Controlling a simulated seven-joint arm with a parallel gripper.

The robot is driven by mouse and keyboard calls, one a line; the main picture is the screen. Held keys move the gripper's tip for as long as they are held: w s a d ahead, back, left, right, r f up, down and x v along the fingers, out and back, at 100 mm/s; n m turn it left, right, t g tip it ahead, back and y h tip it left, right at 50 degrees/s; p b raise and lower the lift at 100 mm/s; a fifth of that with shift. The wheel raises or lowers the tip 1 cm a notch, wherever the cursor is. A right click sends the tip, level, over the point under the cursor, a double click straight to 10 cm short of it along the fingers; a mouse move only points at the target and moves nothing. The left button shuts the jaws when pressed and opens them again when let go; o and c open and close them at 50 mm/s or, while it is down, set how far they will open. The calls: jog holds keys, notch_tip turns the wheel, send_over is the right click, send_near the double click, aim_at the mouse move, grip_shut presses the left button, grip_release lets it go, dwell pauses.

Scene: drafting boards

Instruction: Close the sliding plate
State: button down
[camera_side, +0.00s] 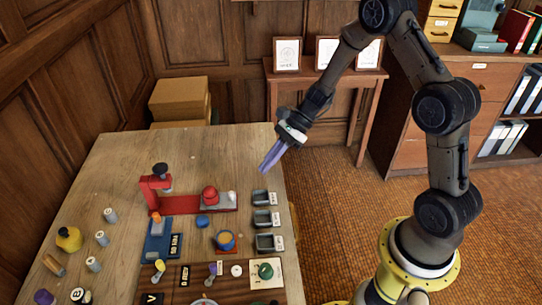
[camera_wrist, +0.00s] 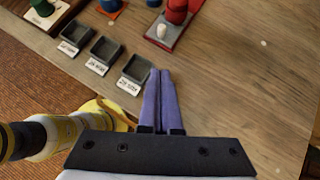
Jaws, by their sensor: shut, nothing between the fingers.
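My gripper (camera_side: 266,166) has purple fingers and is shut and empty. It hangs above the right part of the wooden table, up and to the right of the red device. In the wrist view its fingers (camera_wrist: 160,74) lie together beside the nearest small grey tray. The red device has an upright arm (camera_side: 151,194) with a black knob, and a long low base (camera_side: 180,204). A grey plate (camera_side: 217,200) with a red knob lies at the right end of that base. It partly shows in the wrist view (camera_wrist: 162,31). I cannot tell for certain which part is the sliding plate.
Small labelled grey trays (camera_side: 264,197) line the table's right edge. Small bottles stand at left. The table's back part (camera_side: 200,150) is bare.

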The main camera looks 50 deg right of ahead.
aim_at(234, 196)
jog(key=x, duration=0.5)
jog(key=shift+a+f, duration=0.15)
jog(key=shift+w+a, duration=0.2)
jog(key=shift+a, duration=0.35)
jog(key=shift+w+a, duration=0.15)
jog(key=shift+a, duration=0.35)
jog(key=shift+w+a, duration=0.25)
jog(key=shift+a, duration=0.45)
jog(key=w+a, duration=0.8)
jog(key=shift+a+r, duration=0.1)
jog(key=shift+r, duration=0.1)
